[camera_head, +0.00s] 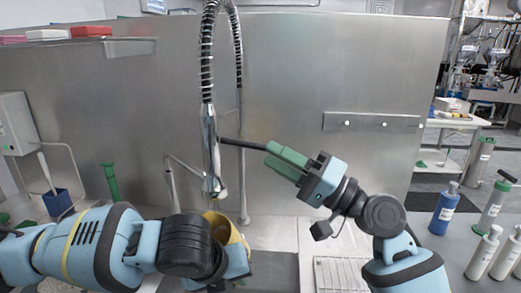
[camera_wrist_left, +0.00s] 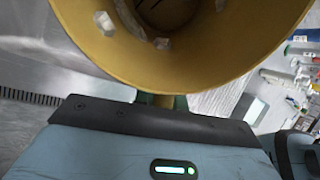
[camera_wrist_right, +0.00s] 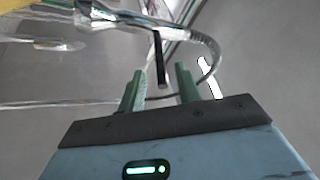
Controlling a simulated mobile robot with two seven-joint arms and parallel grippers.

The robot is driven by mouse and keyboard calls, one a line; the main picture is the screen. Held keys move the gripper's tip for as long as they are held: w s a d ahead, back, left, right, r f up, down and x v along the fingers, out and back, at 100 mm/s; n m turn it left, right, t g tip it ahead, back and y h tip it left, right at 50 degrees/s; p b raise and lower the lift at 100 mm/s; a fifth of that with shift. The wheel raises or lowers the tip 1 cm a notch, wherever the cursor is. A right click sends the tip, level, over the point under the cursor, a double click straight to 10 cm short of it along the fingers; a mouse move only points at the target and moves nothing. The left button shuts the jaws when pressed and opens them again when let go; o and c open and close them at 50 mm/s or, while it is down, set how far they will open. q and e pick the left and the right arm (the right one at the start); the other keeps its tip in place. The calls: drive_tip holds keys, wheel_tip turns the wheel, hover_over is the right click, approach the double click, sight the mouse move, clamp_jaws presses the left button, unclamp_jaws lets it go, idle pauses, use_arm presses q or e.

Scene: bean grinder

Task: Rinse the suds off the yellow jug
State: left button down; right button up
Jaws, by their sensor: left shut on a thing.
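The yellow jug (camera_head: 230,240) is under the tap, partly hidden behind my left arm. In the left wrist view the jug (camera_wrist_left: 205,65) fills the top, its mouth toward the camera, with several white suds patches (camera_wrist_left: 162,43) inside. My left gripper (camera_wrist_left: 160,101) is shut on the jug; its fingers are mostly hidden below the jug. The tap's spray head (camera_head: 211,155) hangs above the jug, with a black lever (camera_head: 243,145) pointing right. My right gripper (camera_head: 283,161) is open. In the right wrist view its green fingers stand apart on either side of the lever's end (camera_wrist_right: 163,80). No water stream shows.
A steel splash wall (camera_head: 300,75) stands behind the sink. A blue bottle (camera_head: 445,208) and several other bottles stand at the right. A green brush (camera_head: 111,182) and a blue cup (camera_head: 57,201) are at the left. A ribbed drain board (camera_head: 340,272) lies in front.

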drive_tip(key=v, duration=0.6)
drive_tip(key=shift+s+d+f, duration=0.15)
drive_tip(key=shift+d, duration=0.15)
idle(0.4)
drive_tip(key=shift+f, duration=0.1)
drive_tip(key=c, duration=0.4)
drive_tip(key=shift+a+f+n+t+h, duration=0.15)
drive_tip(key=shift+f+n+t+h, duration=0.15)
drive_tip(key=shift+t, duration=0.1)
drive_tip(key=shift+c, duration=1)
drive_tip(key=f+n+t, duration=0.1)
drive_tip(key=f+n+h, duration=0.1)
drive_tip(key=f+n+t+h, duration=0.1)
drive_tip(key=shift+w+a+n+t, duration=0.3)
drive_tip(key=shift+w+a+n, duration=0.05)
drive_tip(key=shift+w+n, duration=0.05)
clamp_jaws()
drive_tip(key=s+a+f+n+t, duration=0.1)
drive_tip(key=s+n+t, duration=0.4)
drive_tip(key=n, duration=2)
drive_tip(key=s+a, duration=0.1)
drive_tip(key=s, duration=0.3)
drive_tip(key=shift+s+f+h, duration=0.15)
drive_tip(key=shift+f+h, duration=0.05)
drive_tip(key=shift+h, duration=0.2)
